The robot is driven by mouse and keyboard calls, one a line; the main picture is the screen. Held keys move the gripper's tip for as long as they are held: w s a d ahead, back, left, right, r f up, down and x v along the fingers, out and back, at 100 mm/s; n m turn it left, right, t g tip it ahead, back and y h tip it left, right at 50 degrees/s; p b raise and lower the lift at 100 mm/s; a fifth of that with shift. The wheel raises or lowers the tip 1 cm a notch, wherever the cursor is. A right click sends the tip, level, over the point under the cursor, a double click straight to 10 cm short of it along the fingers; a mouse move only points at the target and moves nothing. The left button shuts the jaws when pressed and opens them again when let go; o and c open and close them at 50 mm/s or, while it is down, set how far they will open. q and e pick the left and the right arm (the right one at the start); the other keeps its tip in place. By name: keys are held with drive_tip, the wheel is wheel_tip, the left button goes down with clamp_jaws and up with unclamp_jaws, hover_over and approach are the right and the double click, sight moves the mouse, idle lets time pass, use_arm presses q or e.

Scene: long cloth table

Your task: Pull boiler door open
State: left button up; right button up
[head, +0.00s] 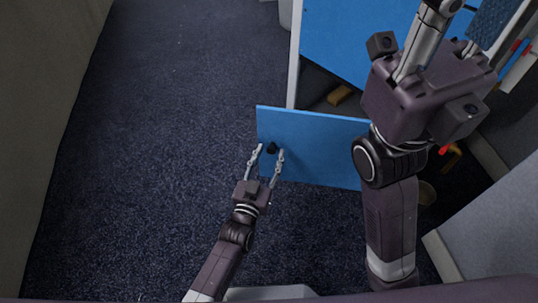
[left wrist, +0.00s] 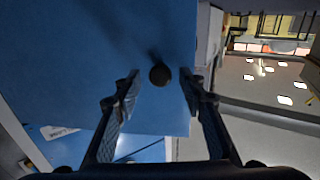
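The blue boiler door (head: 318,150) stands out from the blue cabinet (head: 340,42), with a dark gap between them. A small round black knob (head: 271,148) sits near the door's left edge. My left gripper (head: 268,150) is open at the knob, one finger on each side. In the left wrist view the knob (left wrist: 159,74) shows between the spread fingertips (left wrist: 160,88), with space on both sides. The door face (left wrist: 80,60) fills much of that view.
A yellow-brown object (head: 340,95) shows in the opening behind the door. Dark carpet (head: 160,130) is clear to the left of the door. A pale wall (head: 45,110) runs along the left side. A grey panel (head: 490,225) stands at the lower right.

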use_arm(q)
approach(274, 120)
drive_tip(key=x, duration=0.5)
drive_tip(key=shift+c, duration=0.6)
